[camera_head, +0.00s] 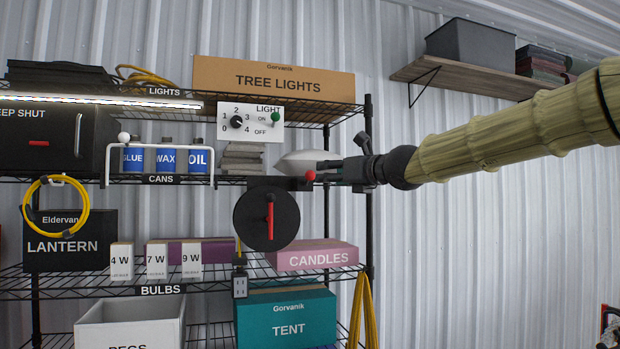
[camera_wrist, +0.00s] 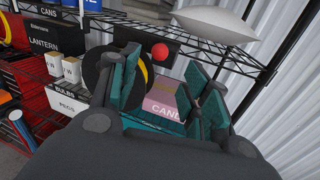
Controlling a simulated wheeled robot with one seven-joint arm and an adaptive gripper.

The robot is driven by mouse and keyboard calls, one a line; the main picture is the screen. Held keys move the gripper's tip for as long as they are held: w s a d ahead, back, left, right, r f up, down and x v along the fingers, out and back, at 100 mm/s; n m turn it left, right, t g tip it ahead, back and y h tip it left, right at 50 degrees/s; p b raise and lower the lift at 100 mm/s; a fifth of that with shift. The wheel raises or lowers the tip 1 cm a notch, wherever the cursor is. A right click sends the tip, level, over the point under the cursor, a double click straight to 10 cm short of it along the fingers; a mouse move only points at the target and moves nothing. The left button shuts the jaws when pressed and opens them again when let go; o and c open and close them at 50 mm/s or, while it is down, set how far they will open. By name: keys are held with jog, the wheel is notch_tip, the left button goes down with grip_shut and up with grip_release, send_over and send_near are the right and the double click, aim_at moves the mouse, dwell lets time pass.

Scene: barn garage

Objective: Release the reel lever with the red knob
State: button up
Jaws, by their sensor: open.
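The red knob (camera_head: 310,175) is a small ball at the right end of a dark bracket under the shelf edge. It also shows in the wrist view (camera_wrist: 160,51), just beyond the fingertips and between them. The reel (camera_head: 267,219) is a black disc below the bracket, with a red handle (camera_head: 269,220) on its face. In the wrist view the reel (camera_wrist: 95,72) is partly hidden by the left finger. My gripper (camera_head: 322,170) is open and empty, reaching in from the right close beside the knob. Its teal pads (camera_wrist: 162,64) stand apart. Contact with the knob cannot be told.
A pale shade-like object (camera_head: 300,160) sits just behind my gripper. A light switch panel (camera_head: 250,122) hangs above. The black shelf post (camera_head: 369,240) stands below my arm. A pink candles box (camera_head: 312,257) lies under the bracket.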

aim_at(313, 175)
jog(key=p+x, duration=0.4)
jog(key=x, duration=0.5)
jog(key=shift+w+a+r+p, duration=0.1)
jog(key=shift+w+p, duration=0.05)
jog(key=shift+p, duration=0.25)
jog(key=shift+w+a, duration=0.4)
jog(key=shift+w, duration=0.15)
grip_shut()
